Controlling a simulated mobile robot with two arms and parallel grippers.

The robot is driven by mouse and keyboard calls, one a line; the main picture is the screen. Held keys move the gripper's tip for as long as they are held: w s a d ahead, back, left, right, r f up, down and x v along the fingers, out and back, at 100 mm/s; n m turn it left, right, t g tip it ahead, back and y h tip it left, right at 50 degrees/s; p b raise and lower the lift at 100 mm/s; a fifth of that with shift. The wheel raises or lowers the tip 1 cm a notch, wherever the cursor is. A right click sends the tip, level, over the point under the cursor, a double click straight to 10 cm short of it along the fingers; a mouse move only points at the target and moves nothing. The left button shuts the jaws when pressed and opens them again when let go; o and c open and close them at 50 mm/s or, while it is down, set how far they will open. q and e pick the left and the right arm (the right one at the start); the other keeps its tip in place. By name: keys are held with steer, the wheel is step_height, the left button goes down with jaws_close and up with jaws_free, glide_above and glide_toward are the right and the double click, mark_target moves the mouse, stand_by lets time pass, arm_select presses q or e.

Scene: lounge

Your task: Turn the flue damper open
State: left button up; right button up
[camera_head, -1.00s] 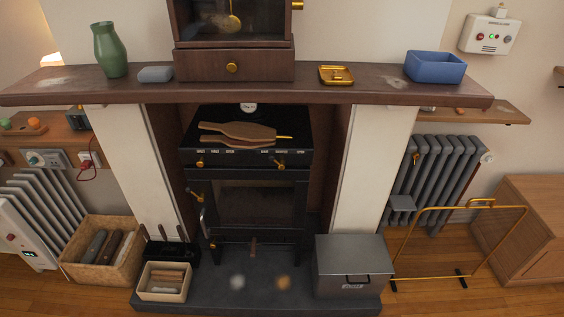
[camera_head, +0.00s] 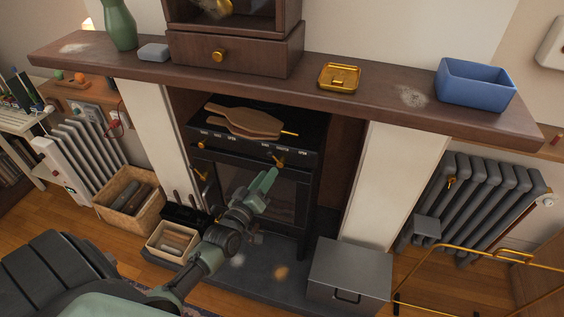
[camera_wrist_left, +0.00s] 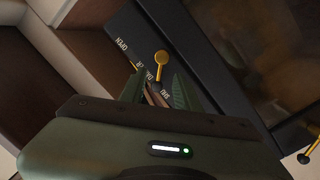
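The black stove (camera_head: 262,190) stands in the fireplace. Brass controls sit on its upper front panel, one at the right (camera_head: 278,161) and one at the left (camera_head: 201,144). In the left wrist view a brass knob (camera_wrist_left: 160,62) is close, with an "OPEN" label beside it; the other labels are hard to read. I take the right-hand control for the flue damper. My left gripper (camera_head: 268,180) is just below it in the head view. In the left wrist view this gripper (camera_wrist_left: 156,90) has its fingers apart, with the knob beyond the tips. My right gripper is not in view.
A grey metal box (camera_head: 349,272) stands on the hearth at right, baskets (camera_head: 130,200) at left.

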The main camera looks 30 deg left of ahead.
mark_target(277, 162)
arm_select(q)
steer(key=w, duration=0.6)
steer(key=shift+a, duration=0.25)
steer(key=shift+f, duration=0.1)
jaws_close()
